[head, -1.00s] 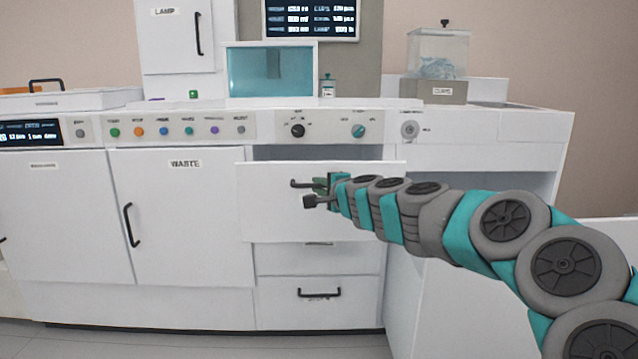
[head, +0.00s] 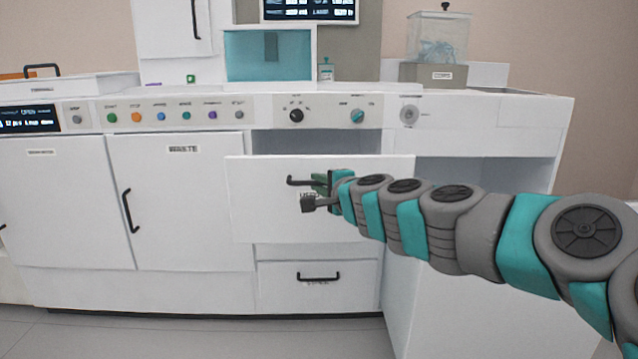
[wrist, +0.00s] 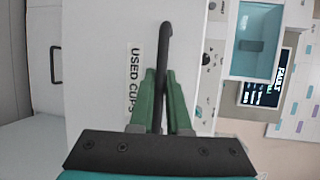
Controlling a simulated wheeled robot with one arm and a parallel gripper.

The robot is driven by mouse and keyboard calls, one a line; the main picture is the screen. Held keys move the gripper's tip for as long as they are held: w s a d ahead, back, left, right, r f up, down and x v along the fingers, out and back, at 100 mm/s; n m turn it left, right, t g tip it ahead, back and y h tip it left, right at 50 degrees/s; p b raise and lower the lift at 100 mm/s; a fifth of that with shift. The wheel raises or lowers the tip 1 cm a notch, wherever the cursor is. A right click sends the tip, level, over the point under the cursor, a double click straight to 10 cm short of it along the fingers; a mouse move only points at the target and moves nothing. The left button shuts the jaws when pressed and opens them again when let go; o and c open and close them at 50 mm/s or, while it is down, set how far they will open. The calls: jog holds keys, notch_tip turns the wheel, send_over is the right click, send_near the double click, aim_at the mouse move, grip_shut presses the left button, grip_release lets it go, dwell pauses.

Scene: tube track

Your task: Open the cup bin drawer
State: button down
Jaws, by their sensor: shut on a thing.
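The cup bin drawer (head: 372,215) has a white front and stands out from the cabinet, with a dark gap above its top edge. In the wrist view its front (wrist: 95,60) carries the label "USED CUPS" (wrist: 134,80). My gripper (head: 322,190) is at the black bar handle (head: 298,182) of this drawer. In the wrist view the green fingers (wrist: 160,95) are shut on the handle (wrist: 164,45), one on each side. The inside of the drawer is hidden from the head camera.
A lower drawer (head: 290,285) with a black handle is shut below. The waste door (head: 180,215) is shut at left. A control panel with knobs (head: 296,116) runs above. A clear-topped container (head: 437,45) stands on the counter at right. An open recess lies under the right counter.

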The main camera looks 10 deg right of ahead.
jog(key=c, duration=0.9)
grip_release()
jog(key=shift+d, duration=0.1)
jog(key=shift+p+v, duration=0.35)
jog(key=shift+v, duration=3.5)
jog(key=shift+s, duration=0.1)
